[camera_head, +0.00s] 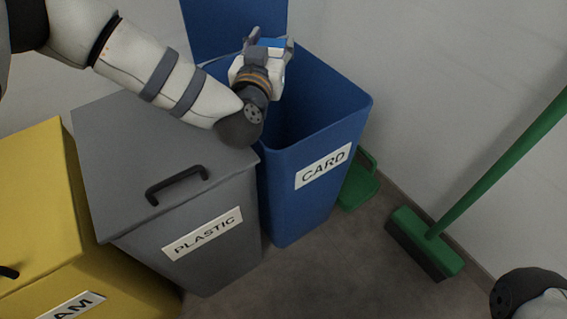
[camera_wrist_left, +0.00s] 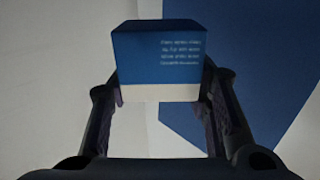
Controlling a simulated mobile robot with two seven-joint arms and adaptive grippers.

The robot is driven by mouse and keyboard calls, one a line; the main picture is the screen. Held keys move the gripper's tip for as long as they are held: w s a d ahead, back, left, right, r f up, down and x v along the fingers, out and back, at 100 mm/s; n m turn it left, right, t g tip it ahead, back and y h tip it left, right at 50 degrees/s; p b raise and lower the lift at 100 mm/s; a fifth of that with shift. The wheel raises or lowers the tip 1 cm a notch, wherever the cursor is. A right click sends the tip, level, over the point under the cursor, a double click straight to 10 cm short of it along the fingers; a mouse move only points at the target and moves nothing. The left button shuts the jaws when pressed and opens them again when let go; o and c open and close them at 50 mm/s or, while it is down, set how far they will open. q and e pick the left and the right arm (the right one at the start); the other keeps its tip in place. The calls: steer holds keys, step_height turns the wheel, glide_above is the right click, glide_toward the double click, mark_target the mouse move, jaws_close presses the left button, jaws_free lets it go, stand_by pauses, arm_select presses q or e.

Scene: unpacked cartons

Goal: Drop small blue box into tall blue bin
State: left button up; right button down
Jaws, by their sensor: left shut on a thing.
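The tall blue bin (camera_head: 315,112) has a CARD label and stands with its lid up against the wall. My left gripper (camera_head: 268,46) is over the bin's open mouth, toward its back. It is shut on the small blue box (camera_head: 270,42). In the left wrist view the box (camera_wrist_left: 158,55) is blue with a white lower band and small white print, held between the two fingers of the gripper (camera_wrist_left: 160,105). Part of the bin's blue surface (camera_wrist_left: 250,60) shows behind it. The bin's floor is hidden in the head view.
A closed grey PLASTIC bin (camera_head: 160,150) stands left of the blue bin, under my left arm. A closed yellow bin (camera_head: 40,200) is further left. A green broom (camera_head: 430,240) and a green dustpan (camera_head: 360,185) are on the right. Part of my right arm shows at bottom right.

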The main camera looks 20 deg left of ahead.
arm_select(q)
steer(key=shift+f, duration=0.15)
steer(key=o, duration=1)
steer(key=shift+o, duration=0.2)
step_height(320, 180, up, 10)
